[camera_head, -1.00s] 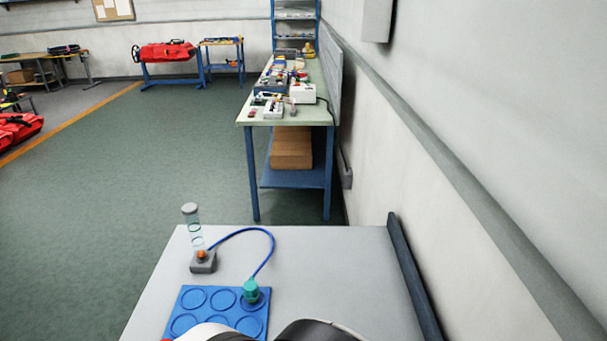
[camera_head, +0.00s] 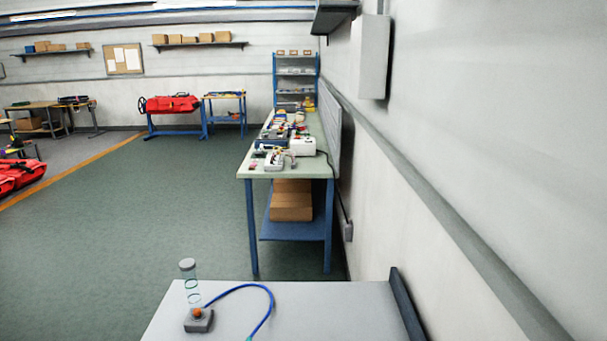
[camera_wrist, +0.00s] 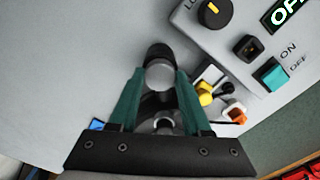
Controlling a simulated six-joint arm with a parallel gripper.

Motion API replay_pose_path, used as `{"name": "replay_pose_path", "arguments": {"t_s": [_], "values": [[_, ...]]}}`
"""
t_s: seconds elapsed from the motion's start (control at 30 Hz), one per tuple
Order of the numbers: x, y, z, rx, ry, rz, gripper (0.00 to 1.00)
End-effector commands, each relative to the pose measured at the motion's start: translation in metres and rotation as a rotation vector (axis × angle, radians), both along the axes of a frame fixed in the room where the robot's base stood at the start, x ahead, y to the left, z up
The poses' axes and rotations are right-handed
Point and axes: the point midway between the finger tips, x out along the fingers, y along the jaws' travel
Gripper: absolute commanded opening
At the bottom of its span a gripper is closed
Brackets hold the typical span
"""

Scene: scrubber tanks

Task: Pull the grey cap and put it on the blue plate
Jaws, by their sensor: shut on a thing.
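In the head view a clear upright tube (camera_head: 193,290) has a grey cap (camera_head: 187,264) on its top. It stands on a small grey base with an orange fitting (camera_head: 198,315), and my gripper is not seen near it there. In the wrist view my gripper (camera_wrist: 160,78) has its green fingers closed on a dark round piece with a pale grey face (camera_wrist: 159,76). I cannot tell whether that piece is a cap. A bit of blue (camera_wrist: 97,124) shows left of the fingers, perhaps the blue plate. The head view does not show the plate.
A blue hose (camera_head: 268,305) arcs over the grey table (camera_head: 330,310).

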Motion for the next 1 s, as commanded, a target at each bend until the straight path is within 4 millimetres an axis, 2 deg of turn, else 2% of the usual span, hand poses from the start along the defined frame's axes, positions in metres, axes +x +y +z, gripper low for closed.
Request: {"name": "replay_pose_path", "arguments": {"t_s": [0.27,1.0], "values": [[0.0,0.0,0.001,0.001,-0.001,0.0,0.0],[0.0,0.0,0.02,0.0,0.0,-0.001,0.0]]}}
